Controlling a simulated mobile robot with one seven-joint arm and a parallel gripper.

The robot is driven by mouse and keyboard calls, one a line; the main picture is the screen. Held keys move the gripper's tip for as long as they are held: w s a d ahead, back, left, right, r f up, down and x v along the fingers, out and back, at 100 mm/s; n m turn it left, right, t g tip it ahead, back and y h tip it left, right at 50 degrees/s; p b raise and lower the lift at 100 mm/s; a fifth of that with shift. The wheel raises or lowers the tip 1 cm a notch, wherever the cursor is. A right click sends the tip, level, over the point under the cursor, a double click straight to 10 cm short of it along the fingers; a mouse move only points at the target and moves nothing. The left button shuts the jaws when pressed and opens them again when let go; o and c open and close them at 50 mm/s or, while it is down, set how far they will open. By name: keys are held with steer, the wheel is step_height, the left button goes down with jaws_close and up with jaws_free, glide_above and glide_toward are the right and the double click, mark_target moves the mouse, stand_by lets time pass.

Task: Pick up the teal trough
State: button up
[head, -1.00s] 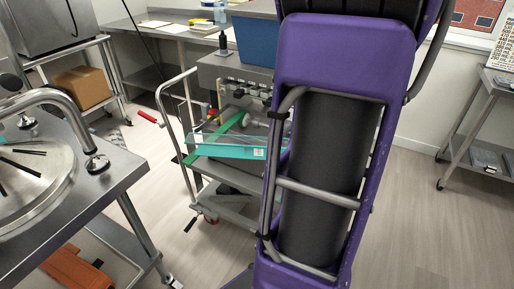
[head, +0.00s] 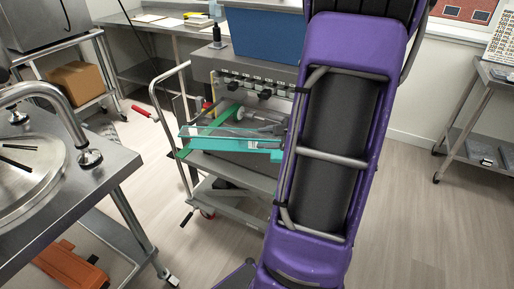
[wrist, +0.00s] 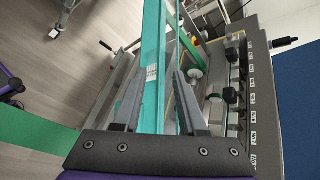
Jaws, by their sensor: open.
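The teal trough (head: 228,142) is a long, see-through channel lying across the front of the grey depositor machine in the head view. Its right end goes behind my purple arm. In the wrist view the teal trough (wrist: 153,40) runs up the picture between the two grey fingers of my gripper (wrist: 160,68), with a white barcode label on it. The fingers are apart, one on each side of it. I cannot tell whether either finger touches it. My gripper is hidden behind my arm in the head view.
The depositor machine (head: 265,76) has a row of valves and a blue hopper (head: 265,36) on top. A wheeled cart (head: 228,201) stands below the trough. A steel table (head: 75,195) stands at left, a shelf table (head: 495,95) at right. The floor at right is clear.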

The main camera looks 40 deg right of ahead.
mark_target(248, 140)
steer(key=shift+x, duration=3.3)
jaws_close()
steer(key=shift+s+f, duration=0.15)
